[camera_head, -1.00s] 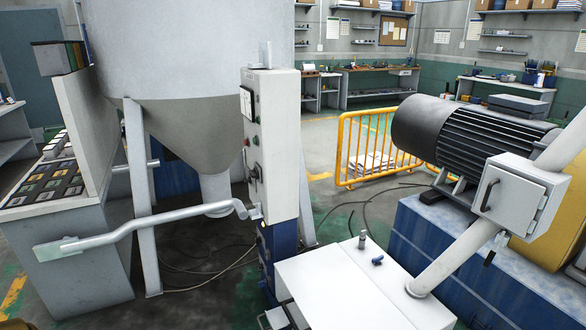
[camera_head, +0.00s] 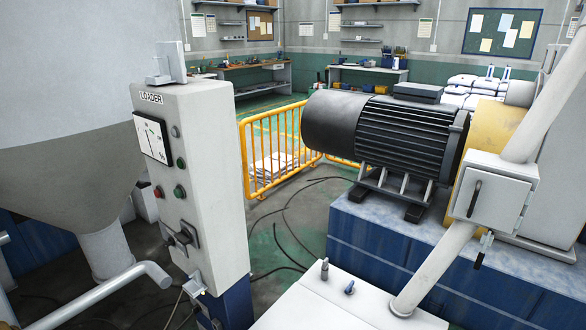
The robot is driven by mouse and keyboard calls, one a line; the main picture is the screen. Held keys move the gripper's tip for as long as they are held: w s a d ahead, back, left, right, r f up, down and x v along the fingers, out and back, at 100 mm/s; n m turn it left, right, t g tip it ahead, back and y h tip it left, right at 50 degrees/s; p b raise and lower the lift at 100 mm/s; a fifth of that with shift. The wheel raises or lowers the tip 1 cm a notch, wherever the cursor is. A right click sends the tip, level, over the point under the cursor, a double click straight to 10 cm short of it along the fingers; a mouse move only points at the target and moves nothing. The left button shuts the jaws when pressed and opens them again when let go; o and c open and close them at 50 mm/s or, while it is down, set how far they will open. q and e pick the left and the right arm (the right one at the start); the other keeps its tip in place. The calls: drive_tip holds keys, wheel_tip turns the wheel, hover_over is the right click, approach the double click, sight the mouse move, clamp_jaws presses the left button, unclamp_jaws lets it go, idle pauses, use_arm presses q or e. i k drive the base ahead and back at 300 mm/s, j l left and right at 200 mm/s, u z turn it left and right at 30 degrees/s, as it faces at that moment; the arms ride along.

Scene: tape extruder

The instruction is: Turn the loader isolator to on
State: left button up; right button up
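The grey-white loader cabinet (camera_head: 205,190), labelled LOADER near its top, stands upright at left of centre. Low on its front face is a black rotary switch (camera_head: 184,236) on a dark plate, which looks like the isolator. I cannot read its on/off marks or tell its position. Above it are a dial gauge (camera_head: 152,138), green buttons (camera_head: 181,162) and a red button (camera_head: 158,191). Neither my left nor my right gripper is in view, and nothing touches the switch.
A grey hopper (camera_head: 70,150) stands left of the cabinet. A bent white pipe (camera_head: 100,290) crosses below the front face. A black motor (camera_head: 390,135) on a blue base and a white box (camera_head: 492,195) on a pipe stand right. A yellow barrier (camera_head: 244,165) stands behind.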

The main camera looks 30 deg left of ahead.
sight(184, 237)
drive_tip(key=j, duration=1.65)
drive_tip(key=k+j+z, duration=0.15)
drive_tip(key=j, duration=1.55)
